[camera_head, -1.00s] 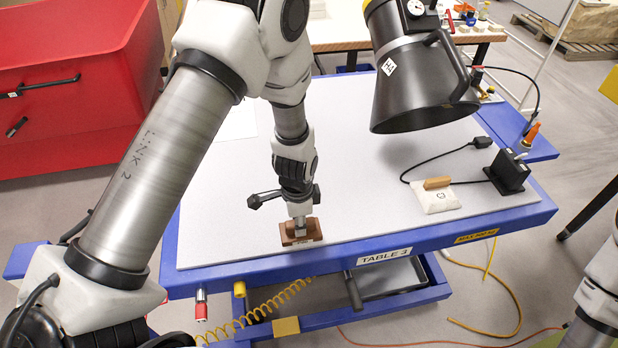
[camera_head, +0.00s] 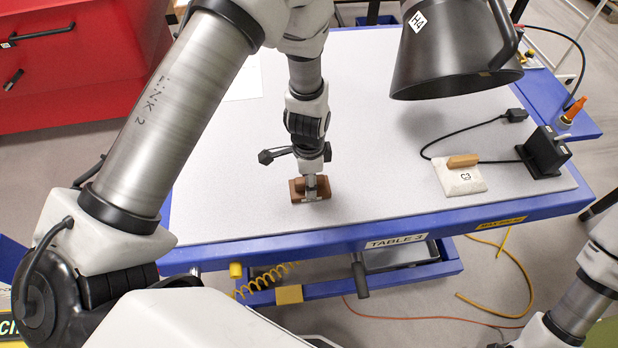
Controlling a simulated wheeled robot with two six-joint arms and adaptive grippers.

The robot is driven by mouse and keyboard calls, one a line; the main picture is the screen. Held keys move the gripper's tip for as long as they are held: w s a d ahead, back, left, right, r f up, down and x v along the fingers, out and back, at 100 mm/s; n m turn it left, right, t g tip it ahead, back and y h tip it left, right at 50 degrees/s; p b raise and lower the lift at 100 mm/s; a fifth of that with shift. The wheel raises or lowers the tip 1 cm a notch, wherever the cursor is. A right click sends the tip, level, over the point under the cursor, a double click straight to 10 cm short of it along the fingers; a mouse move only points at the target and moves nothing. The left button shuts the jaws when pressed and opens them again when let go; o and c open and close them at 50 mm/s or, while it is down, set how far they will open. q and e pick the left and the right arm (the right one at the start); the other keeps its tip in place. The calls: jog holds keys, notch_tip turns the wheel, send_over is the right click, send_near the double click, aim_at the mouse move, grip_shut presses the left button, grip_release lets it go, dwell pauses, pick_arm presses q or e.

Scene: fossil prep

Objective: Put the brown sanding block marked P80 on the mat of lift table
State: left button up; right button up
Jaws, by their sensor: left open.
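The brown sanding block (camera_head: 296,191) is on the grey mat (camera_head: 230,205) of the blue lift table labelled TABLE 3 (camera_head: 345,240), left of the mat's middle and inward from its front edge. It appears to lie flat. Its marking is not readable. My left gripper (camera_head: 312,188) points down at the block, with its fingertips at the block's upper part. It is open, and the fingertips partly hide the block. My right arm shows at the lower right, but its gripper is out of view.
A white pad marked C3 (camera_head: 460,182) with a wooden piece on top lies on the mat's right side. A black box (camera_head: 545,152) with a cable stands beside it. A dark hood (camera_head: 455,55) hangs over the back right. The mat's middle is clear.

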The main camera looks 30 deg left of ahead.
pick_arm(q)
jog(key=shift+s+r, duration=0.15)
jog(key=shift+r, duration=0.3)
notch_tip(320, 180, up, 11)
jog(key=b, duration=0.3)
jog(key=shift+w, duration=0.2)
jog(key=shift+s+r, duration=0.1)
